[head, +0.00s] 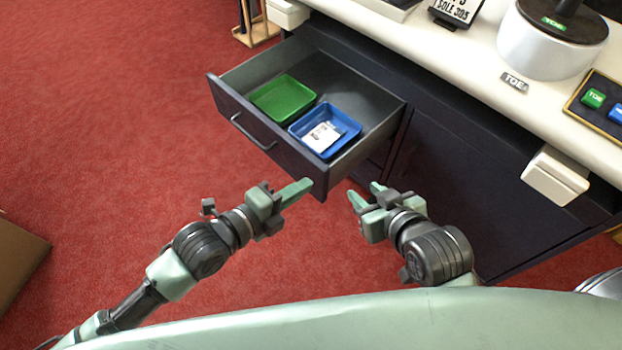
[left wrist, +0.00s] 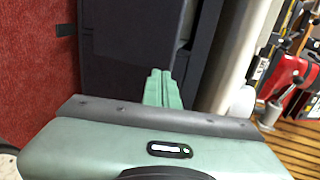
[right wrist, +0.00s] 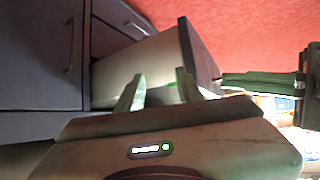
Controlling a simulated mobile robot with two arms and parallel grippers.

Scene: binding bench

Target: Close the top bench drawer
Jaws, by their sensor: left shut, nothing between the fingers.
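The top bench drawer (head: 232,120) is pulled well out of the dark bench, its front panel and bar handle (head: 252,132) facing lower left. It holds a green tray (head: 284,98) and a blue tray (head: 345,128) with white cards in it. My left gripper (head: 308,183) is shut and empty, its fingertips near the right end of the drawer front; I cannot tell if they touch. The left wrist view shows its fingers (left wrist: 161,88) together before a dark panel. My right gripper (head: 364,192) is open and empty, just right of the drawer's front corner; its fingers (right wrist: 157,92) show apart beside the drawer's side.
The pale benchtop (head: 455,65) carries a silver round container (head: 550,45) and a framed set of labelled blocks (head: 600,100). A cream block (head: 555,175) juts from its edge. Red carpet (head: 110,110) is clear before the drawer. A brown box (head: 18,260) stands at far left.

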